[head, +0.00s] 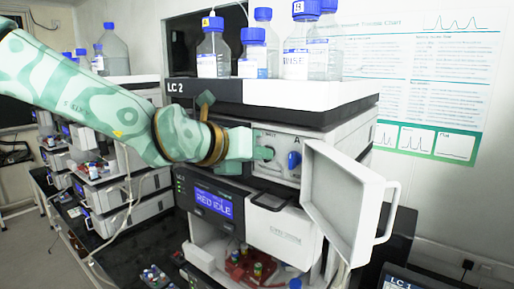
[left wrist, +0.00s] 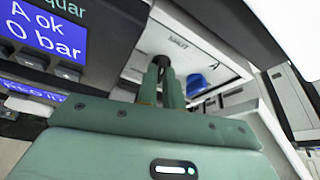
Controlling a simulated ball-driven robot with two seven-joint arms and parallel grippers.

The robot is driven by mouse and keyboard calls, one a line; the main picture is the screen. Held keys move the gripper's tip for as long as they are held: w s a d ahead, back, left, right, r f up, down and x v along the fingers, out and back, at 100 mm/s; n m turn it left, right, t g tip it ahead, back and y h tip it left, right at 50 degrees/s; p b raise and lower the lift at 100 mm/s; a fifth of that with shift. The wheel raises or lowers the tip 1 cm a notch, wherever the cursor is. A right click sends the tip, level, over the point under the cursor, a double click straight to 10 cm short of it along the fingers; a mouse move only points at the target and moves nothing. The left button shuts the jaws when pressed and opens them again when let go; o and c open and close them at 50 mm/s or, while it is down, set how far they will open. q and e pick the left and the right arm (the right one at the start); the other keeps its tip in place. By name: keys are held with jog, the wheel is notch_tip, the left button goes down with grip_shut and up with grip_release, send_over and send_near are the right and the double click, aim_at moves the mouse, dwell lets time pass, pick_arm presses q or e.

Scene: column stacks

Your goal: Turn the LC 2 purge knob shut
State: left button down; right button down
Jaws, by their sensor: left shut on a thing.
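The LC 2 stack stands in the middle of the head view, its name on the white top unit (head: 258,92). Below it is a pale valve panel (head: 283,138), its door (head: 343,200) swung open to the right. My left gripper (head: 264,153) reaches this panel from the left. In the left wrist view its two green fingers (left wrist: 164,86) are closed together on a dark round knob (left wrist: 162,61), mostly hidden by the fingertips. A blue knob (head: 294,160) sits to the right on the same panel, apart from the fingers; it also shows in the left wrist view (left wrist: 198,84).
Several blue-capped bottles (head: 214,47) stand on top of the stack. An open lower bay holds small vials (head: 258,269).

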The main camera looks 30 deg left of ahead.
pick_arm(q)
jog(key=m+y+p, duration=0.1)
jog(key=p, duration=0.1)
jog(key=shift+s+d+m+p, duration=0.1)
jog(key=shift+m+p, duration=0.3)
jog(key=shift+f+m+y+p, duration=0.15)
jog(key=shift+m+y+p, duration=0.15)
jog(key=shift+m+p, duration=0.15)
jog(key=c, duration=1.5)
grip_release()
jog(key=shift+c, duration=0.2)
jog(key=b+v, duration=0.6)
jog(key=v, duration=1)
jog(key=shift+b, duration=0.3)
